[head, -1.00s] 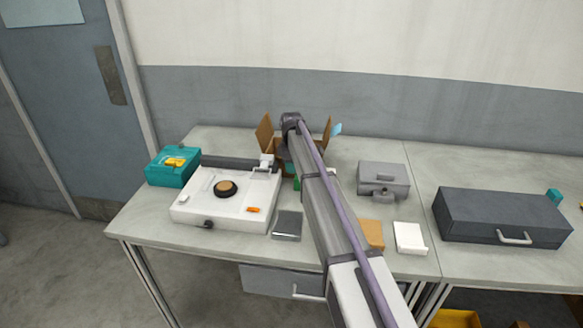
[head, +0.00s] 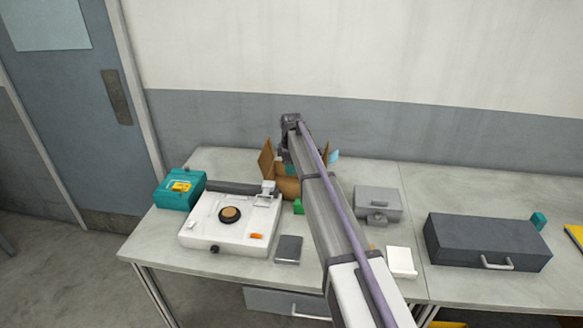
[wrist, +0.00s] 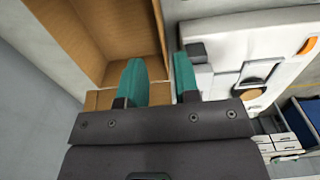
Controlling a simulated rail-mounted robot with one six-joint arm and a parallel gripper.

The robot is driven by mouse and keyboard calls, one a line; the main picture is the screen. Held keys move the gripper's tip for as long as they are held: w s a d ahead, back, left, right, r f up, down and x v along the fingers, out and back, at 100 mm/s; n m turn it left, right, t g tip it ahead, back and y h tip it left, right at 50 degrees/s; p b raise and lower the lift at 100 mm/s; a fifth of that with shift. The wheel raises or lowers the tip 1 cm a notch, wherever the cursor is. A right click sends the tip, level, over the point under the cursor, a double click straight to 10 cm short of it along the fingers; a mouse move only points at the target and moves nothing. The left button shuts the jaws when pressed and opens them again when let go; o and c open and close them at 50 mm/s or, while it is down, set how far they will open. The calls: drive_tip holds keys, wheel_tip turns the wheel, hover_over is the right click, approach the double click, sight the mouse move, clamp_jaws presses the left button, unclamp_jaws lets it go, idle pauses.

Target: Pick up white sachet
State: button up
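A small white flat item (head: 402,262) lies near the front edge of the table, right of my arm in the head view. It may be the white sachet; its material is not clear. My gripper (wrist: 160,78) has two teal fingers set apart with nothing between them in the wrist view. It is by the open cardboard box (wrist: 135,30), well away from the white item. In the head view my arm reaches over the box (head: 266,160) and hides part of it. The white item is not identifiable in the wrist view.
A white film device (head: 205,235) and a teal box (head: 178,190) stand on the left. A small grey case (head: 377,200) and a larger dark case (head: 487,240) stand on the right. A dark grey flat item (head: 288,250) lies front centre. A tan item is mostly hidden by my arm.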

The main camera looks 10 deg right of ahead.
drive_tip(key=shift+r, duration=0.7)
drive_tip(key=s+a+m, duration=0.1)
drive_tip(key=s+m, duration=1.2)
drive_tip(key=s, duration=2.8)
drive_tip(key=shift+s+a+f+m, duration=0.15)
drive_tip(key=shift+s+a+m, duration=0.15)
drive_tip(key=shift+a+m, duration=0.1)
drive_tip(key=shift+o, duration=0.2)
drive_tip(key=shift+s, duration=0.1)
drive_tip(key=shift+o, duration=1.4)
drive_tip(key=shift+w, duration=0.25)
drive_tip(key=o, duration=0.6)
drive_tip(key=shift+c, duration=0.2)
